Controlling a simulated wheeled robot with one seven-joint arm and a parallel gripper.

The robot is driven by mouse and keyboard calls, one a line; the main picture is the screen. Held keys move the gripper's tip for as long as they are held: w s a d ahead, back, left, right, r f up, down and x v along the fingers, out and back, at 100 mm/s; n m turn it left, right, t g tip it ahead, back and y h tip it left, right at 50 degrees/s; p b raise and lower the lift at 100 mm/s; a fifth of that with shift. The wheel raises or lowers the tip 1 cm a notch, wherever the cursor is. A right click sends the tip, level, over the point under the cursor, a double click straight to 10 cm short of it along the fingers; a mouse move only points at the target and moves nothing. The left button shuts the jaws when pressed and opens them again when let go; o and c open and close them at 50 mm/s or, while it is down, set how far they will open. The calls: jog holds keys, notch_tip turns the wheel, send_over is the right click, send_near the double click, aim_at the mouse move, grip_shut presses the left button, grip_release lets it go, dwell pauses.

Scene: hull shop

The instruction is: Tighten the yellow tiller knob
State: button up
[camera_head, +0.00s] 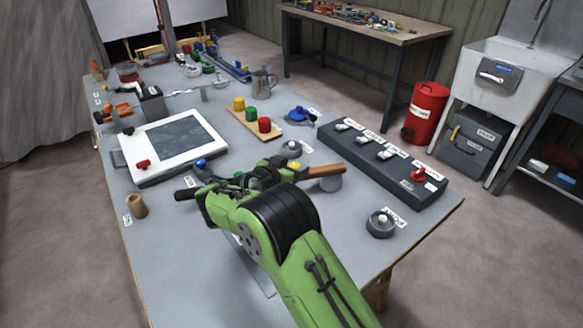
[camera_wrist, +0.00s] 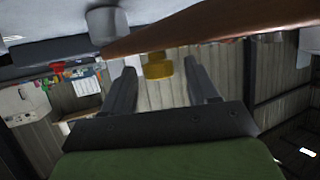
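The yellow tiller knob (camera_wrist: 157,66) hangs under the brown wooden tiller (camera_wrist: 215,25) in the wrist view, which looks tilted over. My gripper (camera_wrist: 160,62) is open, with one dark finger on each side of the knob in the picture. A gap shows between the knob and each finger, and nothing is held. I cannot tell how deep the knob lies between the fingers. In the head view the tiller (camera_head: 326,170) sticks out to the right behind my arm, with a bit of yellow (camera_head: 294,166) at its left end. My arm hides the fingers there.
A dark switch panel (camera_head: 375,165) stands to the right of the tiller on the grey bench. A wooden board (camera_head: 272,131) with yellow, green and red buttons lies behind. A white framed panel (camera_head: 135,160) lies to the left. A round knob (camera_head: 380,224) sits at front right.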

jog(key=p+v, duration=0.2)
jog(key=v, duration=1.3)
jog(key=shift+s+a, duration=0.2)
jog(key=shift+s, duration=0.1)
jog(key=shift+r, duration=0.15)
jog(key=s+d+r+n+g+y+p, duration=0.1)
jog(key=s+d+r+g+y+p, duration=0.2)
jog(key=d+r, duration=0.5)
jog(key=s+d+r+n+g+y+p, duration=0.1)
jog(key=s+d+r+p, duration=0.3)
jog(key=d, duration=0.6)
jog(key=s+d+r+n+y+p, duration=0.1)
jog(key=s+r+n+p, duration=0.1)
jog(key=s, duration=0.8)
jog(key=s+d+r+n+g+y+p, duration=0.1)
jog(key=s+n+y+p, duration=0.1)
jog(key=s, duration=0.8)
jog(key=shift+d+r+n+g, duration=0.3)
jog(key=shift+d+r+n, duration=0.1)
